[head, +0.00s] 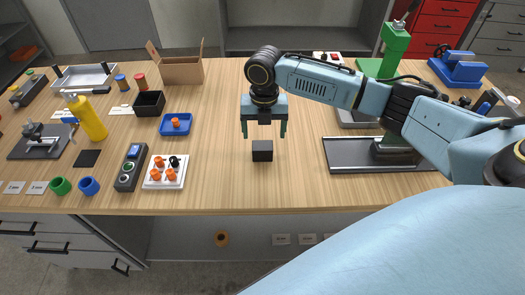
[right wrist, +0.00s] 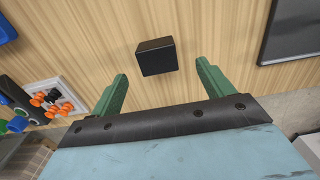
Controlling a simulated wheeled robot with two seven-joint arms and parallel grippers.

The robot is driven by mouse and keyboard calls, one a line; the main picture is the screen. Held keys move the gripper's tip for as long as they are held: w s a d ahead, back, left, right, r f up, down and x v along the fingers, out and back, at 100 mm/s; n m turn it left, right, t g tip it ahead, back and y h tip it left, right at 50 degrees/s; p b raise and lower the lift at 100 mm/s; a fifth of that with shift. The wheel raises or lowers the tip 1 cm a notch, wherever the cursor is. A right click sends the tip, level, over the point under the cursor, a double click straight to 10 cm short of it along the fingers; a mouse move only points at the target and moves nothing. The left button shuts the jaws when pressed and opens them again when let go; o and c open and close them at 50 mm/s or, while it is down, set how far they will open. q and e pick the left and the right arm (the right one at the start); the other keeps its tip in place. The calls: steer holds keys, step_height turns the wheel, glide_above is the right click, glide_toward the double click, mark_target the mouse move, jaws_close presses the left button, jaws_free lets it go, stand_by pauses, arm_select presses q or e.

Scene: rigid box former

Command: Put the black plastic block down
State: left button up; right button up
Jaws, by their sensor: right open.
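The black plastic block (head: 262,151) sits on the wooden table top, near its front edge. In the right wrist view the block (right wrist: 156,56) lies just past the fingertips, with bare wood around it. My right gripper (head: 264,133) is above the block in the head view. Its two green fingers are spread wide, with nothing between them, as the right wrist view also shows (right wrist: 161,72). My left gripper is in neither view.
A white board with orange knobs (head: 165,172) lies left of the block, with a blue tray (head: 175,124) behind it. A dark tray (head: 345,155) lies to the right. A cardboard box (head: 181,70) stands at the back. The wood around the block is clear.

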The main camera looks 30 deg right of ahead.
mark_target(262, 146)
steer(key=f, duration=0.7)
steer(key=shift+a+f, duration=0.2)
steer(key=shift+a, duration=0.05)
steer(key=shift+c, duration=0.3)
steer(key=shift+r, duration=0.1)
steer(key=c, duration=1.1)
